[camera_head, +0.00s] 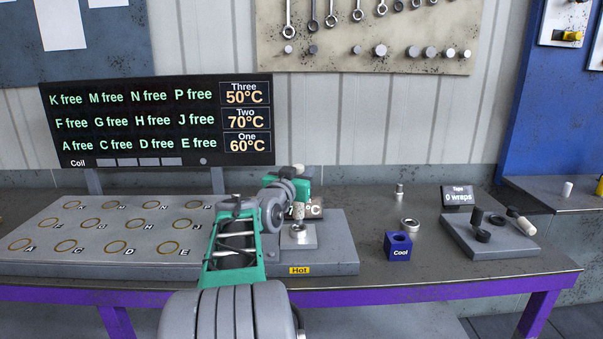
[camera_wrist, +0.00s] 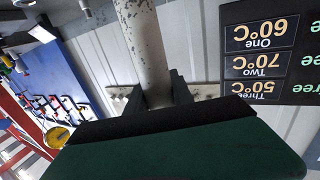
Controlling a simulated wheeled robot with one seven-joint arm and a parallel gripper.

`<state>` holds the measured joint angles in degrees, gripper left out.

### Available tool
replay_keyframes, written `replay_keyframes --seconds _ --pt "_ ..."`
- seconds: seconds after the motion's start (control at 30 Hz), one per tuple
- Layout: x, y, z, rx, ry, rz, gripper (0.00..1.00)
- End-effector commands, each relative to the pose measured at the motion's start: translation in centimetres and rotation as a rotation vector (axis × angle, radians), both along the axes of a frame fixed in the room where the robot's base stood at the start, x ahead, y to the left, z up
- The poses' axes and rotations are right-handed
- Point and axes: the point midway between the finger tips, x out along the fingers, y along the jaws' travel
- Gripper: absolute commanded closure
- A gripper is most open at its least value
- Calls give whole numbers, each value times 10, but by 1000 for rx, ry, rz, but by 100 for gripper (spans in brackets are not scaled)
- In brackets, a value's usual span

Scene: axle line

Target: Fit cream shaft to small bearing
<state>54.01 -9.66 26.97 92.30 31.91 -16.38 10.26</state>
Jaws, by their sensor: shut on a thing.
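The cream shaft (camera_head: 298,211) stands upright in my gripper (camera_head: 299,194), which is shut on it. In the wrist view the shaft (camera_wrist: 145,45) runs up the picture from between the dark fingers of my gripper (camera_wrist: 156,95). A small bearing ring (camera_head: 298,228) sits on the light metal block of the heater, directly below the shaft's lower end. I cannot tell whether the shaft touches the ring or has entered it. My gripper partly hides the heater's temperature display (camera_head: 316,207).
The heater base (camera_head: 340,250) carries a "Hot" label. A blue "Cool" block (camera_head: 398,246), another ring (camera_head: 410,225) and a small metal cylinder (camera_head: 399,189) stand to its right. The tape station (camera_head: 470,240) is farther right. A tray (camera_head: 110,255) with ringed places lies left.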

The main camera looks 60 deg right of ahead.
Motion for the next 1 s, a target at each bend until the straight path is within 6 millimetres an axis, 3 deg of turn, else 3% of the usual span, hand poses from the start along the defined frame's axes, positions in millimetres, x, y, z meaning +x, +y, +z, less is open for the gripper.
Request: replay_keyframes --seconds 1.0 --pt "1 0 -5 -5 -2 1 100"
